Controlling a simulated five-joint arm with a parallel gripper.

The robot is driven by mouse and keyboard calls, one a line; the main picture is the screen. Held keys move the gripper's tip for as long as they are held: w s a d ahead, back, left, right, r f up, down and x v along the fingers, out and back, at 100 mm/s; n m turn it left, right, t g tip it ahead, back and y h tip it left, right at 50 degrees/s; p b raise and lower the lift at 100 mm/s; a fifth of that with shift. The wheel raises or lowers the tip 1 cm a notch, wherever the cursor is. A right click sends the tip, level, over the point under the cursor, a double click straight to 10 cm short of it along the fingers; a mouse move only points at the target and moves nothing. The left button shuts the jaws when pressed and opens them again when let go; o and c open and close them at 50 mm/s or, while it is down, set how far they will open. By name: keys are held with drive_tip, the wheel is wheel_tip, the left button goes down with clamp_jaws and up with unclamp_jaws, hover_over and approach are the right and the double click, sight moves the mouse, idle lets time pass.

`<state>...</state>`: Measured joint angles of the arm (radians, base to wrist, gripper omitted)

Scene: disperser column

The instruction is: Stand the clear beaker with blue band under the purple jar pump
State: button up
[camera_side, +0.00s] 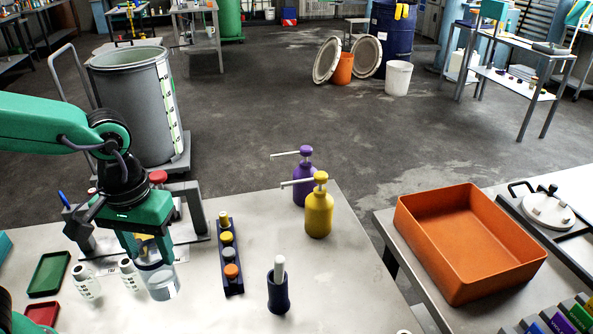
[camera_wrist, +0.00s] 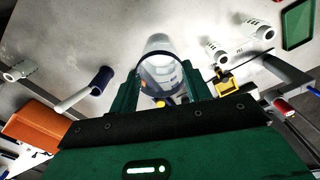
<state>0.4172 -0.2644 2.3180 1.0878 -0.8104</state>
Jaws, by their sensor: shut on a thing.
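The clear beaker with a blue band (camera_side: 161,281) is held in my gripper (camera_side: 156,255), at the left of the metal table in the side view. In the wrist view the beaker (camera_wrist: 158,68) sits between the two green fingers of my gripper (camera_wrist: 162,90), which are shut on it. I cannot tell whether its base touches the table. The purple jar pump (camera_side: 304,182) stands at the table's far edge, to the right of my gripper, with its nozzle pointing left. The area under its nozzle looks empty in the side view.
A yellow pump jar (camera_side: 319,212) stands just in front of the purple one. A rack of colored-capped vials (camera_side: 229,258) and a dark blue holder with a white stick (camera_side: 278,293) lie right of the beaker. White bottles (camera_side: 86,284) and a green tray (camera_side: 48,273) are left. An orange bin (camera_side: 466,240) stands right.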

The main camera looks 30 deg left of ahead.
drive_tip(key=shift+w, duration=0.1)
drive_tip(key=shift+w+r, duration=0.2)
drive_tip(key=shift+w, duration=0.25)
drive_tip(key=w+r+m, duration=0.1)
drive_tip(key=w+r, duration=0.1)
drive_tip(key=w, duration=0.7)
drive_tip(key=w+r+m, duration=0.1)
drive_tip(key=w+r, duration=0.2)
drive_tip(key=w, duration=0.5)
drive_tip(key=w+a+m, duration=0.1)
drive_tip(key=w+a, duration=0.3)
drive_tip(key=w, duration=0.4)
drive_tip(key=w+a+f+m, duration=0.1)
drive_tip(key=w+a, duration=0.4)
drive_tip(key=w, duration=0.3)
drive_tip(key=shift+m, duration=0.3)
drive_tip(key=shift+f, duration=0.1)
wheel_tip(320, 180, down, 14)
drive_tip(key=shift+w+d, duration=1.65)
drive_tip(key=shift+d, duration=0.05)
